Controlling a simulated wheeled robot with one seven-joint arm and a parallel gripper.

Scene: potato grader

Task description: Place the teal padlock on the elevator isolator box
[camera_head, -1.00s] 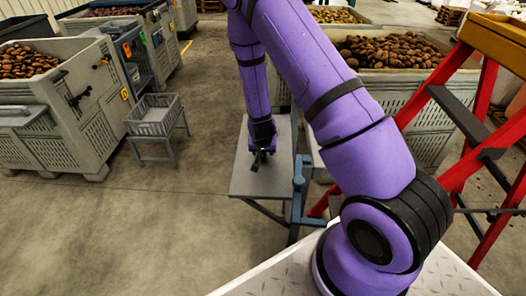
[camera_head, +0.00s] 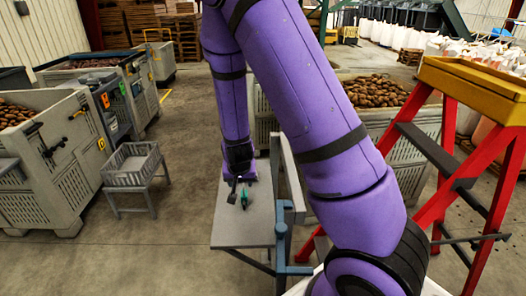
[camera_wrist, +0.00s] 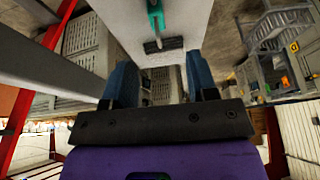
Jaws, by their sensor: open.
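A small teal object, apparently the teal padlock (camera_head: 245,196), lies on the grey table in the head view. My gripper (camera_head: 237,184) is low over the table, close beside the padlock. In the wrist view my gripper (camera_wrist: 161,72) has its two blue fingers apart with nothing between them. The padlock is beyond the fingertips. I cannot clearly identify the elevator isolator box; a grey panel with coloured tags (camera_head: 112,92) stands at the left.
The grey table (camera_head: 232,234) has a raised side board and a blue clamp-like part (camera_head: 283,225) at its right. A red stepladder (camera_head: 455,200) stands right. Potato crates (camera_head: 45,180) and a slatted basket stand (camera_head: 132,170) are left. The floor between them is clear.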

